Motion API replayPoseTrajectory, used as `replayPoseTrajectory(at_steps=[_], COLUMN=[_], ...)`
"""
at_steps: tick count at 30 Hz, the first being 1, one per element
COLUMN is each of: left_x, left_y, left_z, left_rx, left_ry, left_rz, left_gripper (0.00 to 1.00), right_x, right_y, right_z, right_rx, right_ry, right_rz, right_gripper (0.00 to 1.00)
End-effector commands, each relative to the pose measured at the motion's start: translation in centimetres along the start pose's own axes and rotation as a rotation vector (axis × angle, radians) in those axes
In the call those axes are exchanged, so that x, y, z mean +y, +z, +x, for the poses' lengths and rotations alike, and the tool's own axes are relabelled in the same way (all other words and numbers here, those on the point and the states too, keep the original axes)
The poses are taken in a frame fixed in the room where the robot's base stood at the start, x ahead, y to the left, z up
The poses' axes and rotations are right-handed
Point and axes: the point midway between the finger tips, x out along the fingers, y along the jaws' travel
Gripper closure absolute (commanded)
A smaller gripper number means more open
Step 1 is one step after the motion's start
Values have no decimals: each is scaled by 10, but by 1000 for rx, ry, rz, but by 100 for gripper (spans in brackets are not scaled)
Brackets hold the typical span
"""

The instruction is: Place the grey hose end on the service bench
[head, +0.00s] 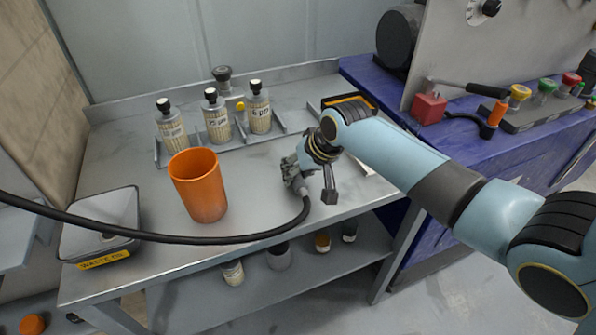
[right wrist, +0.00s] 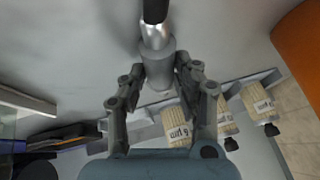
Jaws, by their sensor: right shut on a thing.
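The grey hose end (head: 290,207) is at the end of a black hose (head: 215,240) that loops in from the left edge. My right gripper (head: 293,182) is shut on the hose end over the front right part of the grey service bench (head: 255,232). In the right wrist view the fingers (right wrist: 158,72) sit on both sides of the grey hose end (right wrist: 157,52), with the black hose leading away at the top. I cannot tell whether the hose end touches the bench. My left gripper is not in view.
An orange cup (head: 200,187) stands left of my right gripper. Several labelled bottles stand in a rack (head: 160,152) behind. A waste oil tray (head: 78,245) is at the left. A blue bench (head: 465,185) with tools adjoins at the right.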

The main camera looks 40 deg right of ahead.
Motion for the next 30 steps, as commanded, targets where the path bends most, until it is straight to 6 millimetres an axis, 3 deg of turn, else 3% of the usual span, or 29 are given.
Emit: replayPoseTrajectory(at_steps=[4, 5, 9, 20, 23, 30], left_x=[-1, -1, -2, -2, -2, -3], left_y=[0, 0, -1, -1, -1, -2], left_z=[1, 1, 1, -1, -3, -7], left_rx=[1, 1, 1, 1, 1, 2], left_ry=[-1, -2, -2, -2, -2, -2], left_rz=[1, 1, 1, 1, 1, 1], left_gripper=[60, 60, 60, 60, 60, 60], right_x=[0, 1, 1, 1, 1, 1], right_y=[0, 1, 1, 0, -1, -1], right_z=[2, 2, 1, -4, -18, -72], right_rx=[1, 0, 0, 0, 1, 3], right_ry=[0, 0, 0, 1, 1, 1], right_rz=[0, 0, 0, 0, -1, -4], right_gripper=[100, 66, 47, 46, 46, 46])
